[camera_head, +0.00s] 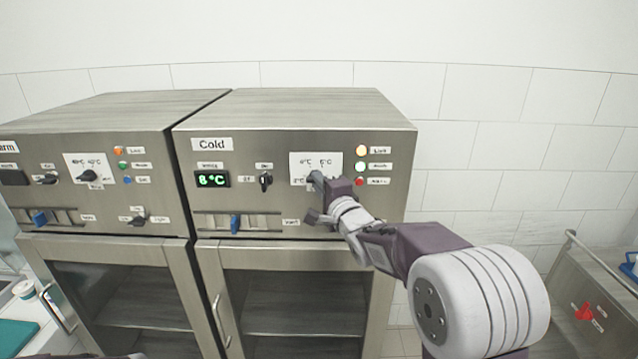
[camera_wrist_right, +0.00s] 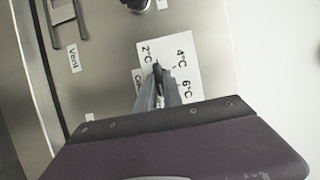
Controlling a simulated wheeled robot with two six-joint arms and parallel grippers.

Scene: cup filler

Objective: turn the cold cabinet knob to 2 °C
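The cold cabinet (camera_head: 290,109) stands in the middle of the head view. Its green display (camera_head: 212,180) reads 8 °C. The white dial plate (camera_head: 331,159) carries 2, 4 and 6 °C marks and also shows in the right wrist view (camera_wrist_right: 171,42). My right gripper (camera_head: 314,183) is at this dial, its fingers hiding most of the knob in the head view. In the wrist view, the dark knob (camera_wrist_right: 157,67) shows between the close-set fingertips (camera_wrist_right: 158,80), which appear shut on it. Its exact pointing direction is hard to read. My left gripper is out of view.
Orange, white and red lamps (camera_head: 361,151) sit right of the dial. A black switch (camera_head: 265,181) and a blue slider (camera_head: 235,223) are to its left. The warm cabinet (camera_head: 120,108) adjoins on the left. A metal cart (camera_head: 590,290) stands at the right.

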